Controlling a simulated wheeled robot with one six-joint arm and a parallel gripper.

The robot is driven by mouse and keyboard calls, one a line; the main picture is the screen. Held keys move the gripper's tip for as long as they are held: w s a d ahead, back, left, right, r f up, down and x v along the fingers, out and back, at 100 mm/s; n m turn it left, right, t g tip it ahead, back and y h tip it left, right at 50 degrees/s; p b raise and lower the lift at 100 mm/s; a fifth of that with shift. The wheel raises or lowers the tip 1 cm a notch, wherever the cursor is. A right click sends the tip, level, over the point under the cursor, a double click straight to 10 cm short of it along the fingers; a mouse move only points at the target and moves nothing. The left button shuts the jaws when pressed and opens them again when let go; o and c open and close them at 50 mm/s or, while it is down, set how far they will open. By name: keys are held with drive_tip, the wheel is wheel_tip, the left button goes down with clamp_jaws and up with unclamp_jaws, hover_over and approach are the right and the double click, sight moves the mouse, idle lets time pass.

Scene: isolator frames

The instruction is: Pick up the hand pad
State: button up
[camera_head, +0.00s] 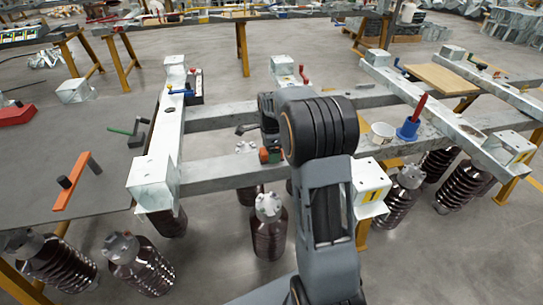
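A small block, orange-red and green (270,156), sits on the near grey beam of the steel frame, left of my arm's big joint. It may be the hand pad, but I cannot tell for sure at this size. My gripper (267,143) is dark and points down just above this block, partly behind my own arm. The fingertips are too small and hidden to show whether they are open or shut, or whether they touch the block.
The steel frame (210,172) carries a white cup (382,133) and a blue holder with red handle (408,129). The left table (60,140) holds an orange bar tool (71,182) and a green-handled tool (135,135). Brown insulators (269,232) stand below the beams.

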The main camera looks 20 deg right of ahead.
drive_tip(key=shift+f, duration=0.1)
drive_tip(key=shift+c, duration=0.4)
drive_tip(key=c, duration=0.9)
drive_tip(key=shift+c, duration=0.2)
drive_tip(key=shift+r, duration=0.45)
drive_tip(key=r, duration=0.2)
drive_tip(key=r+p, duration=0.1)
drive_tip(key=shift+s+a+r, duration=0.15)
drive_tip(key=shift+s+a, duration=0.05)
drive_tip(key=shift+s, duration=0.05)
drive_tip(key=s+a+r, duration=0.3)
drive_tip(key=s+r, duration=0.1)
drive_tip(key=s, duration=0.2)
drive_tip(key=s+a+r+p, duration=0.1)
drive_tip(key=s+a+r, duration=0.2)
drive_tip(key=s+r, duration=0.1)
drive_tip(key=shift+s+a+r+p, duration=0.3)
drive_tip(key=shift+s+r, duration=0.1)
drive_tip(key=shift+s, duration=0.45)
